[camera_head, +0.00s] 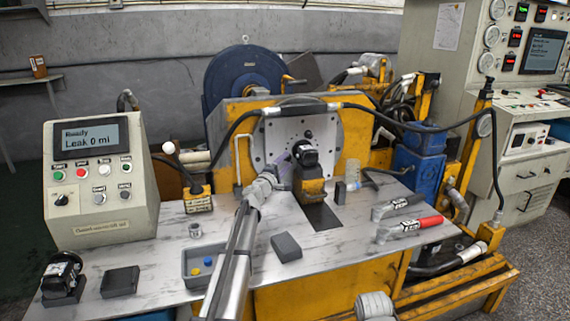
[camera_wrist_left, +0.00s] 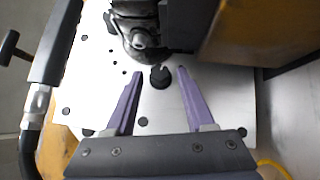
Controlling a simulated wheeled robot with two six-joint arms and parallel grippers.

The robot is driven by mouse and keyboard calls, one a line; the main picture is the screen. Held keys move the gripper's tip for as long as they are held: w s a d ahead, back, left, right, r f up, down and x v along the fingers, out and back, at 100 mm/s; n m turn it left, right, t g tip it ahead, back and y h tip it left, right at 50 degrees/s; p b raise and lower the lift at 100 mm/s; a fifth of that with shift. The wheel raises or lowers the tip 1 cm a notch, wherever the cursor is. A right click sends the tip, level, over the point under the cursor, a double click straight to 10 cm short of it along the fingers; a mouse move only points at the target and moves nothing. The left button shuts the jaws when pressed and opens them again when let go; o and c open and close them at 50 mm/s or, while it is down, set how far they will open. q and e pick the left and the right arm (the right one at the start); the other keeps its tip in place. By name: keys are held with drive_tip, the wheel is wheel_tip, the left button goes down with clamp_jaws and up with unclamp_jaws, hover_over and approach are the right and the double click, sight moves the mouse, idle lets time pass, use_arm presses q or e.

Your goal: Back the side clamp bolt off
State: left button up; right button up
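My left gripper (camera_head: 285,165) reaches in from the front, close to the left side of the motor area. In the left wrist view its two purple fingers (camera_wrist_left: 160,74) are apart with nothing gripped. A dark round bolt-like part or hole (camera_wrist_left: 160,80) shows on the pale plate between the fingertips; I cannot tell which. The black motor (camera_head: 305,153) sits at the pale mounting plate (camera_head: 325,130), above a yellow block (camera_head: 312,190). In the left wrist view a round metal end (camera_wrist_left: 138,38) shows on a dark body just beyond the fingertips. My right gripper is not in view.
A control box (camera_head: 95,215) stands at the left. A second black motor (camera_head: 62,275), dark blocks (camera_head: 286,247) and a grey tray (camera_head: 195,280) with small coloured parts lie on the bench. Two tools (camera_head: 410,228), one red-handled, lie at the right. Black hoses arch above the plate.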

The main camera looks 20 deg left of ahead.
use_arm(q)
drive_tip(key=shift+s, duration=0.15)
drive_tip(key=b+v, duration=0.1)
drive_tip(key=v, duration=0.6)
drive_tip(key=shift+s, duration=0.25)
drive_tip(key=shift+f, duration=0.1)
